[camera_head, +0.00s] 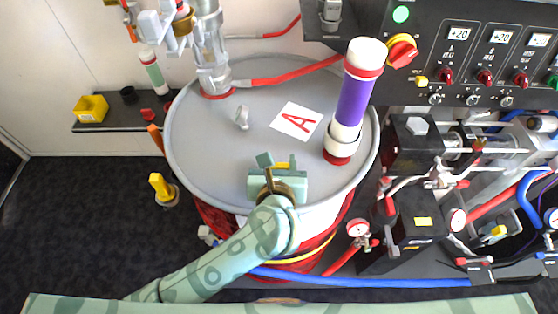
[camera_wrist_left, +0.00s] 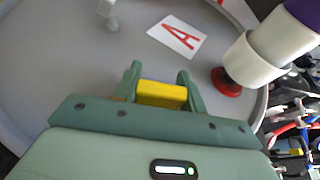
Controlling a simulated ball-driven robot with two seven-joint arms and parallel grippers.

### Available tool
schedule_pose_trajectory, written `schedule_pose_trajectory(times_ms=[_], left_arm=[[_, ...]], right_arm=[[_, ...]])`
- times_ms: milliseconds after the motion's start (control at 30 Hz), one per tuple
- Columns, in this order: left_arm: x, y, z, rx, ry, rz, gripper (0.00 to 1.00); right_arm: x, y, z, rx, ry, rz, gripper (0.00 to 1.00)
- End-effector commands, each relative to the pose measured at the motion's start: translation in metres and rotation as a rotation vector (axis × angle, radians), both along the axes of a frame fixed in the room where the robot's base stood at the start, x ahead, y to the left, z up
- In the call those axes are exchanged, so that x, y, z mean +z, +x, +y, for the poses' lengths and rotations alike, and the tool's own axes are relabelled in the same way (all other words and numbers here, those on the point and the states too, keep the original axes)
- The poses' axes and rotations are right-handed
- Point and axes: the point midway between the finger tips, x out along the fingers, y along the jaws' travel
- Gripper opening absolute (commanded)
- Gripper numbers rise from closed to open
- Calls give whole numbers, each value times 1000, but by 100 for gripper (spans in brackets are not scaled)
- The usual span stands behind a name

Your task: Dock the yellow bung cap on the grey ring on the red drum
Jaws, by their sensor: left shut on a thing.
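The red drum (camera_head: 213,219) stands in the middle of the head view, with a wide grey lid (camera_head: 200,155) on top. My left gripper (camera_head: 274,163) is above the near part of the lid, its fingers pointing away from me. It is shut on the yellow bung cap (camera_wrist_left: 162,95), which shows between the fingers in the wrist view; only a sliver of yellow (camera_head: 281,165) shows in the head view. A small grey fitting (camera_head: 242,117) stands up from the lid, ahead and to the left of the gripper. I cannot tell which part is the grey ring. My right gripper is not in view.
A white label with a red A (camera_head: 297,122) lies on the lid. A purple and white cylinder (camera_head: 355,100) stands at the lid's right, and a metal pump pipe (camera_head: 212,60) at its back left. A control panel (camera_head: 470,60) and pipework fill the right.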

Motion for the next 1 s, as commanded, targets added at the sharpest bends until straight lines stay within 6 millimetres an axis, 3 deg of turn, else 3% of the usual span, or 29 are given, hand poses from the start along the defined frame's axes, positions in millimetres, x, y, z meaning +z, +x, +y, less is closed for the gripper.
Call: schedule_pose_trajectory(times_ms=[667,700,1000], left_arm=[[-11,0,0,1,0,0,19],[-10,0,0,1,0,-1,50],[-10,-1,0,0,0,0,50]], right_arm=[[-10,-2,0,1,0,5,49],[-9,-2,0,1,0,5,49],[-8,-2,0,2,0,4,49]])
